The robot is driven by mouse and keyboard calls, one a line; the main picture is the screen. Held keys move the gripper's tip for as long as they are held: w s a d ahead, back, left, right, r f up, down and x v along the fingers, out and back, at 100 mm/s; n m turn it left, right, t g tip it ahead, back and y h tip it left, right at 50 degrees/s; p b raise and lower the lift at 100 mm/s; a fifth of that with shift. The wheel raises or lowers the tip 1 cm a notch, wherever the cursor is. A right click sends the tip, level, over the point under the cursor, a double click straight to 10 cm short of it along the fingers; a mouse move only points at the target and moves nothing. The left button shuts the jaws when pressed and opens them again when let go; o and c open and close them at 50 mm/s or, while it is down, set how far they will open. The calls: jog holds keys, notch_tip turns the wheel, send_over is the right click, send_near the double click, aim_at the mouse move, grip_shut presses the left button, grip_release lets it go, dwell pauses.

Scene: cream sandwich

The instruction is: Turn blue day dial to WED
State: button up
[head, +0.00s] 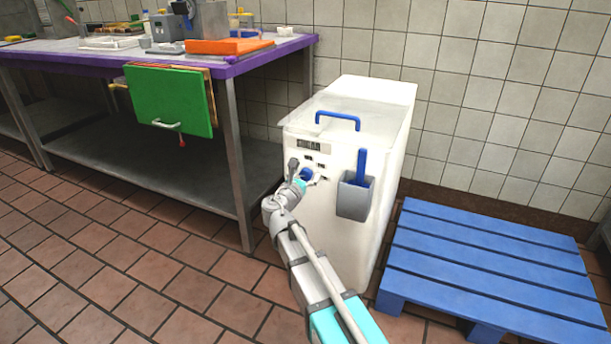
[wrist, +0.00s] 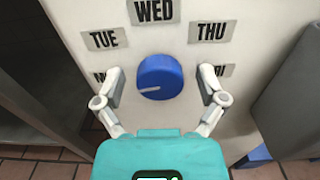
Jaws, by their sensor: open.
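The blue day dial (wrist: 160,72) is a round knob on the front of a white bin (head: 345,245). Its pale pointer line points left and slightly down, on the side of a label starting with M that my left finger partly covers. The WED label (wrist: 154,11) is straight above the dial, TUE (wrist: 104,39) upper left and THU (wrist: 211,32) upper right. A label at right is partly hidden by my finger. My gripper (wrist: 161,80) is open, with one finger on each side of the dial and visible gaps between. In the head view my gripper (head: 298,172) is at the bin's front, partly covering the dial.
A grey holder with a blue-handled tool (head: 355,196) is fixed on the bin's front, right of the dial. A blue handle (head: 338,117) is on the lid. A blue pallet (head: 480,265) lies at right.

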jog(key=c, duration=1.1)
jog(key=shift+c, duration=0.2)
jog(key=shift+m, duration=0.4)
jog(key=m, duration=0.8)
jog(key=shift+d+m, duration=0.1)
jog(key=shift+m, duration=0.3)
jog(key=m, duration=0.5)
jog(key=shift+f+m, duration=0.1)
jog(key=shift+m, duration=0.2)
jog(key=m, duration=0.4)
jog(key=shift+m, duration=0.4)
